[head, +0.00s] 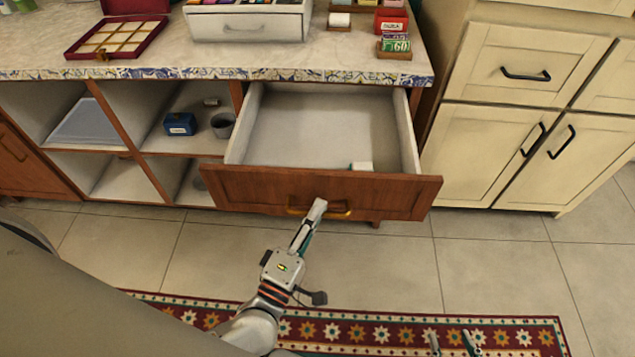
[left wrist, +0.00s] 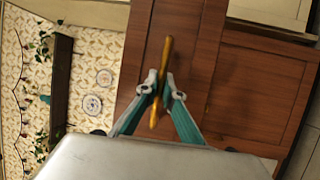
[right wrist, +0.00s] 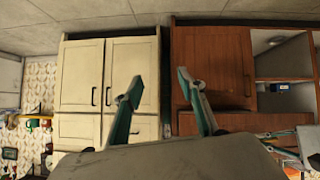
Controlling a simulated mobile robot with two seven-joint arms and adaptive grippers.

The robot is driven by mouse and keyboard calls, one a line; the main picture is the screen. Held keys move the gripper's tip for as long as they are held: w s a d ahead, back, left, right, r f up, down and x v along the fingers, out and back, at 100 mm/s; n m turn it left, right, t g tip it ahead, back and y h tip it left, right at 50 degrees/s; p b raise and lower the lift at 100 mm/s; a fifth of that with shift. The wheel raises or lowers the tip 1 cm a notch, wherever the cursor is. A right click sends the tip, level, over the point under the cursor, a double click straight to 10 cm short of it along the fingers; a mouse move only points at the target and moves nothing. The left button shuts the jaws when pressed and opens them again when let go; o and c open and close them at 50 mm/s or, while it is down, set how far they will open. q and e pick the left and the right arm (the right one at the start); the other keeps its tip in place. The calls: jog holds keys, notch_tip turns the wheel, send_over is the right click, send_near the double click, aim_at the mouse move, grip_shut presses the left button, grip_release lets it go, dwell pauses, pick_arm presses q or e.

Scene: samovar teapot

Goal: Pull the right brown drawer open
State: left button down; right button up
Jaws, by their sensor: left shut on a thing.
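The right brown drawer (head: 250,190) stands pulled out from under the counter, and its pale inside shows. A small white and green thing (head: 361,167) lies in it near the front. Its brass handle (head: 338,213) is on the front panel. My left gripper (head: 317,208) is at this handle. In the left wrist view the left fingers (left wrist: 160,92) are shut around the handle (left wrist: 167,55). My right gripper (head: 455,343) shows at the bottom edge in the head view, low over the rug. In the right wrist view its fingers (right wrist: 160,90) are apart with nothing between them.
Open shelves (head: 110,125) with a blue box (head: 180,123) and a grey cup (head: 223,125) are left of the drawer. Cream cabinets (head: 510,105) stand to the right. The countertop (head: 170,50) holds boxes. A patterned rug (head: 375,330) lies in front; tiled floor between is clear.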

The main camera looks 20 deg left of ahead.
pick_arm(q)
jog(key=s+d, duration=0.2)
jog(key=s, duration=0.5)
jog(key=shift+s, duration=0.15)
pick_arm(e)
jog(key=shift+s+f, duration=0.25)
jog(key=shift+s, duration=0.2)
jog(key=shift+w+d+r, duration=0.1)
jog(key=shift+w, duration=0.1)
pick_arm(q)
jog(key=c, duration=2.4)
grip_release()
jog(key=shift+o, duration=1.2)
pick_arm(e)
jog(key=shift+w+r, duration=0.2)
jog(key=shift+w, duration=0.1)
pick_arm(q)
jog(key=v, duration=1.2)
pick_arm(e)
jog(key=shift+s+f, duration=0.15)
jog(key=shift+s, duration=0.1)
pick_arm(q)
jog(key=shift+d, duration=0.1)
